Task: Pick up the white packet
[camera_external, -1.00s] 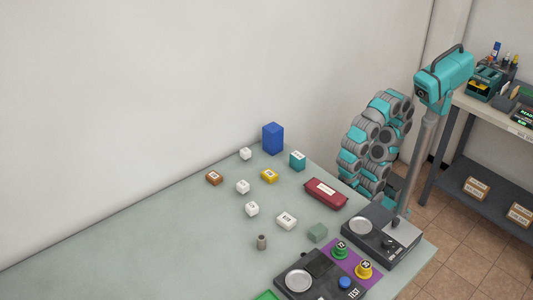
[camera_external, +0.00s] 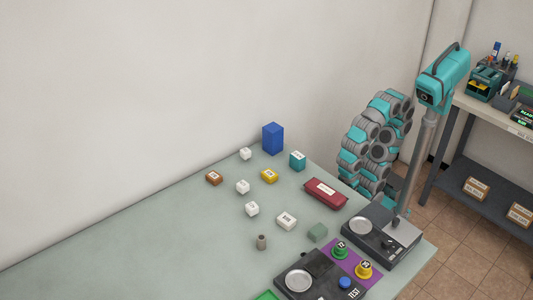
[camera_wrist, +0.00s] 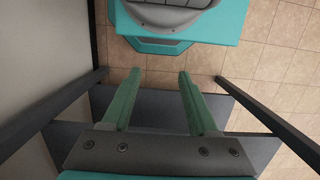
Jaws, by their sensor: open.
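Several small white items lie on the grey-green table (camera_external: 150,240) in the external view. The widest and flattest, which looks most like the white packet (camera_external: 287,221), lies in front of the red box. Three smaller white blocks stand farther left and back: a near one (camera_external: 252,209), a middle one (camera_external: 242,187) and a far one (camera_external: 245,154). My gripper (camera_wrist: 161,78) is open in the wrist view, with nothing between its green fingers and tiled floor beyond. No white packet shows there. In the external view my arm is folded beside the table and I cannot make out the gripper.
A red box (camera_external: 326,194), a blue block (camera_external: 273,138), a teal block (camera_external: 297,160), a yellow block (camera_external: 269,176) and a brown block (camera_external: 214,178) stand around the white items. Dark scales (camera_external: 381,241) sit at the right edge. The table's left part is clear.

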